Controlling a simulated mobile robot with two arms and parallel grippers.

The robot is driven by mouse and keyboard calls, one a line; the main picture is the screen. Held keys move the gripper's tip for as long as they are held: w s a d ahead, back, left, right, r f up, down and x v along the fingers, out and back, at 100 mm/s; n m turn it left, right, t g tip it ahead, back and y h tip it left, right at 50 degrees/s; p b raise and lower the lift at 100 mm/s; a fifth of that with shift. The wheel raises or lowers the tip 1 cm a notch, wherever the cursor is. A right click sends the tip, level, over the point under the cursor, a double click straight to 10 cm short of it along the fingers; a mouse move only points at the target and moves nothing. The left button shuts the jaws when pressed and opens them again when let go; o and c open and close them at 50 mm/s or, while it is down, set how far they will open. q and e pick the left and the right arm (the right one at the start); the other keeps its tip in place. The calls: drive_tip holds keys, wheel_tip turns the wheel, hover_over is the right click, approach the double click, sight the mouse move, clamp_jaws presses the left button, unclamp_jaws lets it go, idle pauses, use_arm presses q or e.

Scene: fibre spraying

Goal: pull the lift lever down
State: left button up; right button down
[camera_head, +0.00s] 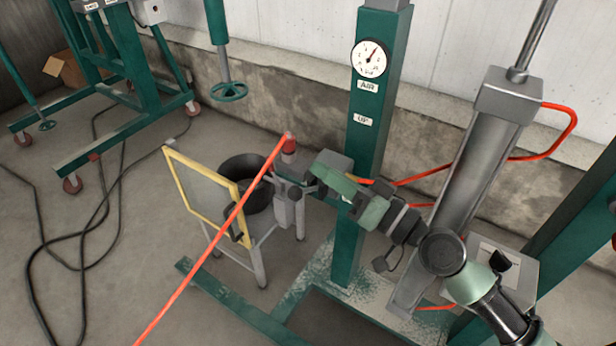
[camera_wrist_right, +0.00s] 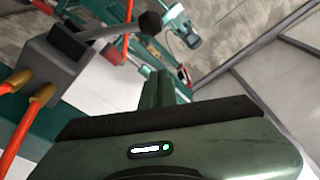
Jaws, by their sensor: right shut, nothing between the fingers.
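The lift lever's dark ball knob (camera_head: 295,193) shows left of the green column in the head view. In the right wrist view, the lever (camera_wrist_right: 150,23) is a thin rod with a black ball, reaching out from a grey valve box (camera_wrist_right: 52,62). My right gripper (camera_head: 325,168) is shut and empty, in front of the valve box in the head view. Its green fingers (camera_wrist_right: 164,88) point towards the lever side in the wrist view, with the knob beyond them. I see no contact with the knob. The gripper partly hides the lever and box in the head view. My left gripper is not in view.
The green column (camera_head: 368,115) carries a gauge (camera_head: 369,58) and "AIR" and "UP" labels. A grey cylinder (camera_head: 470,165) with red hoses stands to the right. A stand with a black pot (camera_head: 245,172) and yellow-framed panel (camera_head: 190,190) is at left. Cables cross the floor.

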sight(306, 191)
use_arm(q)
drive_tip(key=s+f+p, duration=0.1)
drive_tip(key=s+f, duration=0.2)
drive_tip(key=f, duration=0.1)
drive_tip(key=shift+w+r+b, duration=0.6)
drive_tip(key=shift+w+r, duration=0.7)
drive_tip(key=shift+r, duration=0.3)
use_arm(e)
drive_tip(key=shift+a+f, duration=1.4)
drive_tip(key=shift+a, duration=0.3)
